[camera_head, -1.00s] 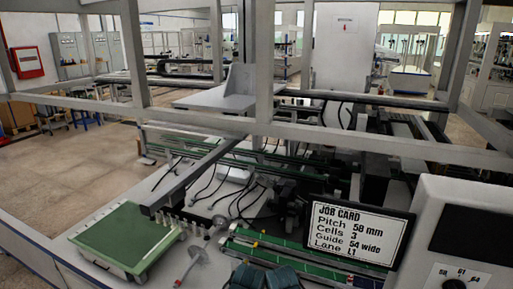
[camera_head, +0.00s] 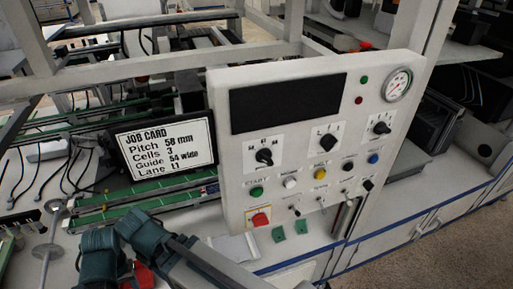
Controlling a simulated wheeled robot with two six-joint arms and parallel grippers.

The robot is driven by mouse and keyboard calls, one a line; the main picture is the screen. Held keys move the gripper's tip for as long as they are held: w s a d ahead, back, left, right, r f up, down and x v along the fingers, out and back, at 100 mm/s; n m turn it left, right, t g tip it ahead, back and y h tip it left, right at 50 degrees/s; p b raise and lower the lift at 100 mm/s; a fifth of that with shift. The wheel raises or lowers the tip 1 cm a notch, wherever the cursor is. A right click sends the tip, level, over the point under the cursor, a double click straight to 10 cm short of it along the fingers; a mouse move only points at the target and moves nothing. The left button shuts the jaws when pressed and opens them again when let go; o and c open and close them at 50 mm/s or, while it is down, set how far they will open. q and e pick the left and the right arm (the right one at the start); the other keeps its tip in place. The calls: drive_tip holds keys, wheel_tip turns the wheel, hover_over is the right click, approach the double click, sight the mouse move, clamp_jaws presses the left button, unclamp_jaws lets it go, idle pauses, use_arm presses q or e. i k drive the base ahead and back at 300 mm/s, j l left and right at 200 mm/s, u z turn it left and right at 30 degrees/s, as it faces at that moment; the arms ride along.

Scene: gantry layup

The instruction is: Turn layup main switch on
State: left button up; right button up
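The white control panel (camera_head: 232,158) fills the middle of the head view, tilted in the picture. Low on its left is a red rotary switch (camera_head: 260,219) on a yellow backing, which looks like the main switch. Its label and exact handle position are too small to read. The panel's wide display (camera_head: 287,103) is dark. Neither of my grippers can be made out in the view, and nothing touches the panel's face.
Three black selector knobs, a green START button (camera_head: 256,191), other coloured buttons and small toggles crowd the panel. A round gauge (camera_head: 397,85) sits top right. The job card (camera_head: 168,149) stands left of the panel.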

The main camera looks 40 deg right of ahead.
sight(261, 219)
drive_tip(key=k+z, duration=0.1)
drive_tip(key=z, duration=0.3)
drive_tip(key=j+z, duration=0.1)
drive_tip(key=z, duration=0.35)
drive_tip(key=k+z, duration=0.15)
drive_tip(key=z, duration=0.25)
drive_tip(key=k+z, duration=0.1)
drive_tip(key=z, duration=0.3)
